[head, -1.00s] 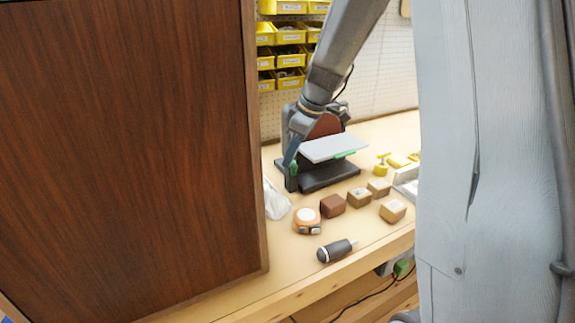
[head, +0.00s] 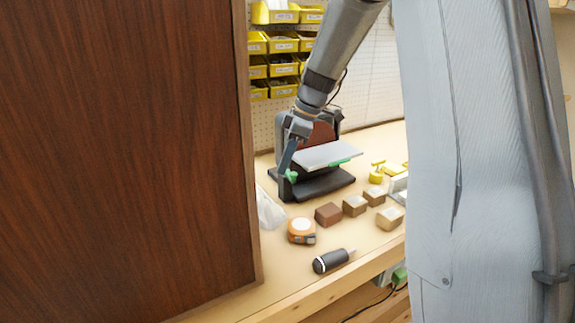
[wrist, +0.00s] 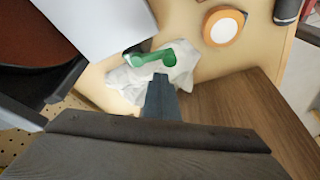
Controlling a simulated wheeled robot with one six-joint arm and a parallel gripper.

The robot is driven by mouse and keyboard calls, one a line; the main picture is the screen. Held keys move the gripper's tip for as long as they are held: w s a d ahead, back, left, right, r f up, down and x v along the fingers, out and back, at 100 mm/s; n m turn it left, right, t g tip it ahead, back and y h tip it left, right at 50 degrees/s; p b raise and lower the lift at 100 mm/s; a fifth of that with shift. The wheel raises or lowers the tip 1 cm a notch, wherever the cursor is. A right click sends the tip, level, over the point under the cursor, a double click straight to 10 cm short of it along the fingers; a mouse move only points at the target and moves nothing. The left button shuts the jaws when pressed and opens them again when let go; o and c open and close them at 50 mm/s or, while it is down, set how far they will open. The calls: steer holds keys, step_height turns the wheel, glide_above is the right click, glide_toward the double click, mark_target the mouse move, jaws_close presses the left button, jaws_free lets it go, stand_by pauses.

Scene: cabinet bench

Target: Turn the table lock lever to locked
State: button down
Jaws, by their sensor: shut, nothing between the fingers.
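The sander (head: 318,182) stands on the bench with a dark base, a brown disc and a pale grey tilting table (head: 328,154). A green lever (head: 291,177) shows at the sander's near left side, and a green part (head: 340,162) shows under the table's edge. In the wrist view the green lever (wrist: 150,57) lies roughly sideways beside the grey table, with a rounded end at right. My gripper (head: 286,170) is shut and empty, pointing down, its tip (wrist: 160,80) close to the lever. I cannot tell whether they touch.
A large brown wooden panel (head: 120,150) blocks the left. A crumpled pale bag (head: 269,209) lies beside the panel.

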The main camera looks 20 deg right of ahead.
steer(key=shift+w+a, duration=0.1)
steer(key=shift+a, duration=0.05)
step_height(320, 180, up, 10)
steer(key=shift+a+b, duration=0.15)
steer(key=shift+b, duration=0.2)
stand_by(0.5)
